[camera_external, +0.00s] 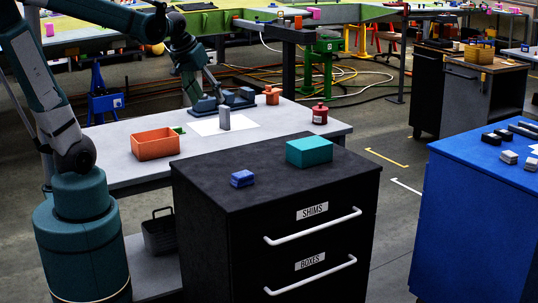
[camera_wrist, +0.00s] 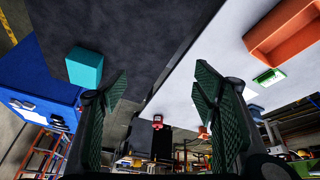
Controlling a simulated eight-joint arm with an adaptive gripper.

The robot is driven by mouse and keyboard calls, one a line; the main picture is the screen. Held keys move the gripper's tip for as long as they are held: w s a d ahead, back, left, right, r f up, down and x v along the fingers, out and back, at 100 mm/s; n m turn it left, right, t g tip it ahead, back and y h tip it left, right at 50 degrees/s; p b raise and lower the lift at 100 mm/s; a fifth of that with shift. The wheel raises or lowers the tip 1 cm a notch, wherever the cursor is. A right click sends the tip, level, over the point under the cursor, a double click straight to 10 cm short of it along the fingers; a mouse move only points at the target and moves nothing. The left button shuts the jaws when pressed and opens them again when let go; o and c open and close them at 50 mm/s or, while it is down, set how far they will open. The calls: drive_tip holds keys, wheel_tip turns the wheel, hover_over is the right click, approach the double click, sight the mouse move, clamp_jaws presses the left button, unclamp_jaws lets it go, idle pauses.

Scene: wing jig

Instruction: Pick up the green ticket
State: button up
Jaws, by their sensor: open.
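The green ticket (camera_external: 179,130) is a small green piece on the pale table, just behind the right end of the orange tray; the tray partly hides it in the external view. In the wrist view the green ticket (camera_wrist: 268,76) lies beside the tray, right of my gripper's right finger and apart from it. My gripper (camera_wrist: 160,76) is open, with empty space between its green ridged fingers. It is up in the air over the black cabinet and table edge. In the external view its fingers are hard to make out.
The orange tray (camera_external: 155,145) stands beside the ticket. A grey upright block (camera_external: 224,117) stands on white paper. A red bottle (camera_external: 320,114) is at the table's right. The black cabinet (camera_external: 215,175) in front holds a teal box (camera_external: 309,151) and a blue block (camera_external: 242,178).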

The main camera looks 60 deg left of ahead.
drive_tip(key=w+a+f+n+g+p, duration=0.25)
drive_tip(key=w+a, duration=0.25)
drive_tip(key=a, duration=0.7)
drive_tip(key=w+a+f+n+g+p, duration=0.15)
drive_tip(key=w+a+n, duration=0.3)
drive_tip(key=a, duration=0.85)
drive_tip(key=a+f+n+p, duration=0.1)
drive_tip(key=a+f+n, duration=0.1)
drive_tip(key=a+f, duration=0.3)
drive_tip(key=s+a+f+n+p, duration=0.1)
drive_tip(key=a+f, duration=0.3)
drive_tip(key=a, duration=0.7)
drive_tip(key=s+a+f+n+g+h+p, duration=0.1)
drive_tip(key=a+f+n, duration=0.1)
drive_tip(key=a+f, duration=0.3)
drive_tip(key=shift+s+a+f+n, duration=0.15)
drive_tip(key=shift+a+f, duration=0.05)
drive_tip(key=shift+a, duration=0.55)
drive_tip(key=shift+s+a+f+n, duration=0.1)
drive_tip(key=shift+a+f+n, duration=0.05)
drive_tip(key=shift+a, duration=0.6)
drive_tip(key=shift+s+a+f, duration=0.1)
drive_tip(key=shift+a+f, duration=0.05)
drive_tip(key=shift+f, duration=0.05)
drive_tip(key=shift+f, duration=0.1)
drive_tip(key=shift+f, duration=1.15)
drive_tip(key=shift+f, duration=0.15)
